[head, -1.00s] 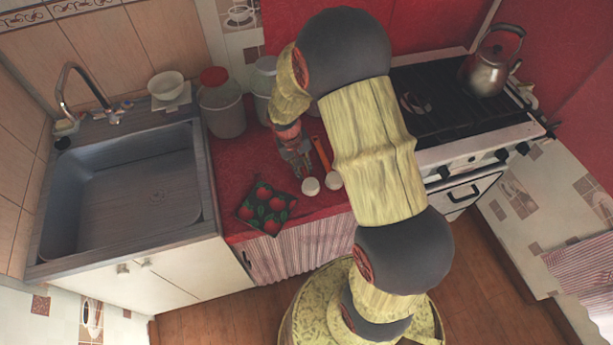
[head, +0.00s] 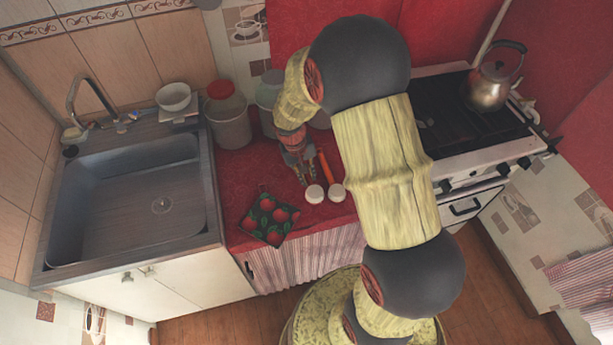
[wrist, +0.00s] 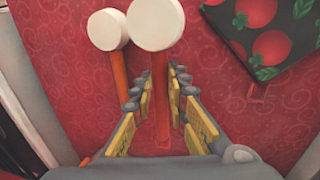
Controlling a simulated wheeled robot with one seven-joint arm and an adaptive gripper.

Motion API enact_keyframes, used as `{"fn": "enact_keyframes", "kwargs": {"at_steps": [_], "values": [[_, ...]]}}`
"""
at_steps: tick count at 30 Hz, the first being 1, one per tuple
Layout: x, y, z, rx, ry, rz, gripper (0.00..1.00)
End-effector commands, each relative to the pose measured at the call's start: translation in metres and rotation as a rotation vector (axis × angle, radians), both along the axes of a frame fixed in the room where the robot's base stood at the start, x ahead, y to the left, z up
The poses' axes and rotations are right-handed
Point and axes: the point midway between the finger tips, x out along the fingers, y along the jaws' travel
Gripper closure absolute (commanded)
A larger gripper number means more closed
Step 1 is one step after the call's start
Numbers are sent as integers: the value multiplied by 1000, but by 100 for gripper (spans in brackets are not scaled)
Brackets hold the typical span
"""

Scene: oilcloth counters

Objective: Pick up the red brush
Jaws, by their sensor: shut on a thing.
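The red brush has a round white head (head: 315,194) and a red handle (wrist: 160,95). In the wrist view the handle runs between the fingers of my gripper (wrist: 161,100), which is shut on it. The brush head shows large and overlaps the head of a second brush. My gripper also shows in the head view (head: 304,174), low over the red counter. Part of the held handle is hidden by the gripper in the head view. Any gap between brush and counter looks small.
A second brush with a white head (head: 337,192) and orange handle lies close beside the held one. A dark mat with red fruit (head: 270,219) lies to the left. Lidded jars (head: 229,121) stand behind, a sink (head: 130,205) is left, and a stove with a kettle (head: 490,88) is right.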

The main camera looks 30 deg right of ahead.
Motion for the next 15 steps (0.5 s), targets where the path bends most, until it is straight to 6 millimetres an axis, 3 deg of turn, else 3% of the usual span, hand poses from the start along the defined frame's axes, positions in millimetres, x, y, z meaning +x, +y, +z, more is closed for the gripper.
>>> {"fn": "enact_keyframes", "kwargs": {"at_steps": [1, 6, 15], "values": [[-10, 3, 16, -1, -2, 0, 100], [-42, 11, 57, -1, -3, 1, 100], [-102, 28, 79, 0, -1, 0, 100]]}}
